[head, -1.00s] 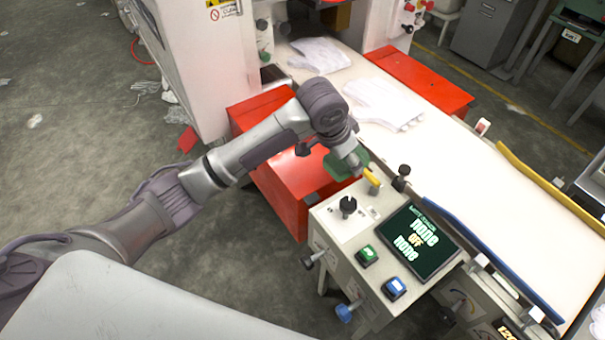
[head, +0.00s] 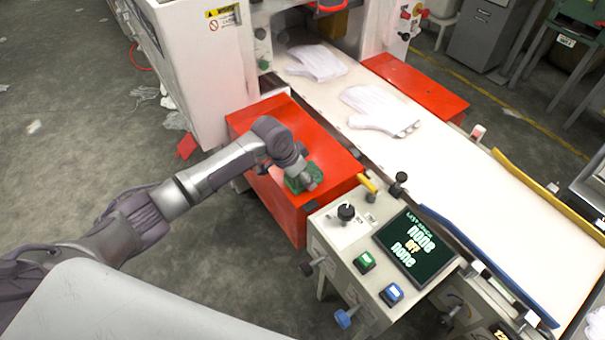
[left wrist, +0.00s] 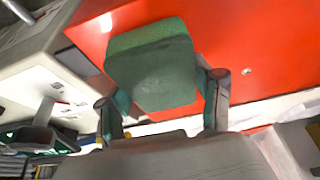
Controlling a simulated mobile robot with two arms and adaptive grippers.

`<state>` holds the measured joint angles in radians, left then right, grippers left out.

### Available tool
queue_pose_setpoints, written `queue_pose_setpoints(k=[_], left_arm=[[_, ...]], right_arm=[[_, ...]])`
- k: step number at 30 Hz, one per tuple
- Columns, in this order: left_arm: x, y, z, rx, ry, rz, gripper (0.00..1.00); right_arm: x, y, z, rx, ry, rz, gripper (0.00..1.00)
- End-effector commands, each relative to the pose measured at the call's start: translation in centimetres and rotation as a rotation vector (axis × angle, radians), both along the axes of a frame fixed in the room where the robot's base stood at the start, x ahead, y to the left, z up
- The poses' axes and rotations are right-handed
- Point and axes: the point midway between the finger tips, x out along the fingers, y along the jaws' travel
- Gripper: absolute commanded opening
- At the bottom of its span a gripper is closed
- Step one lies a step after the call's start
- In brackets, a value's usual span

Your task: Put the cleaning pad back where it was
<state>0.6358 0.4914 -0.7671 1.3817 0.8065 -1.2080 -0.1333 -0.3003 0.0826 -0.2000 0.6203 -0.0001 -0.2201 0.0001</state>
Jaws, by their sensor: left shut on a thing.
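The green cleaning pad (head: 301,179) is in my left gripper (head: 306,180), over the near part of the red box top (head: 326,155) beside the conveyor. In the left wrist view the pad (left wrist: 152,72) is a thick green block between the two fingers of my left gripper (left wrist: 165,112), with the red surface (left wrist: 265,50) behind it. I cannot tell whether the pad touches the red top. Part of the pad is hidden by the gripper in the head view. My right gripper is not in view.
A control panel (head: 346,234) with a screen, knob and green and blue buttons stands just right of the red box. A yellow lever (head: 367,184) sticks up at its corner. White gloves (head: 376,110) lie on the white conveyor (head: 455,170). The white machine housing (head: 205,75) rises behind.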

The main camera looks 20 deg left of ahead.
Motion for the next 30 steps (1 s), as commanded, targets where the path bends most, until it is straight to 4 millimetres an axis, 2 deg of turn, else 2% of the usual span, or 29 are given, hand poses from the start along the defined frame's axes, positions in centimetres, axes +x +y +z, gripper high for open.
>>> queue_pose_setpoints(k=[10, 11, 15, 25, 30], left_arm=[[0.0, 0.0, -0.4, 0.001, 0.001, 0.0, 0.38], [0.0, 0.0, -0.3, 0.0, 0.0, 0.0, 0.69], [0.0, 0.0, -0.3, 0.0, 0.0, 0.0, 0.91], [0.0, 0.0, -0.1, 0.001, -0.001, 0.0, 0.91], [-0.3, 0.5, 1.4, 0.001, -0.002, 0.002, 0.91]], right_arm=[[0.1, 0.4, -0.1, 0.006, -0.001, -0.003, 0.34], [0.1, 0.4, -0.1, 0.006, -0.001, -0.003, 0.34], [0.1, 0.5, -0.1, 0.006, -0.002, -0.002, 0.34], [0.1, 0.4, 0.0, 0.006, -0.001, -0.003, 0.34], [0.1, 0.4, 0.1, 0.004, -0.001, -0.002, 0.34]])
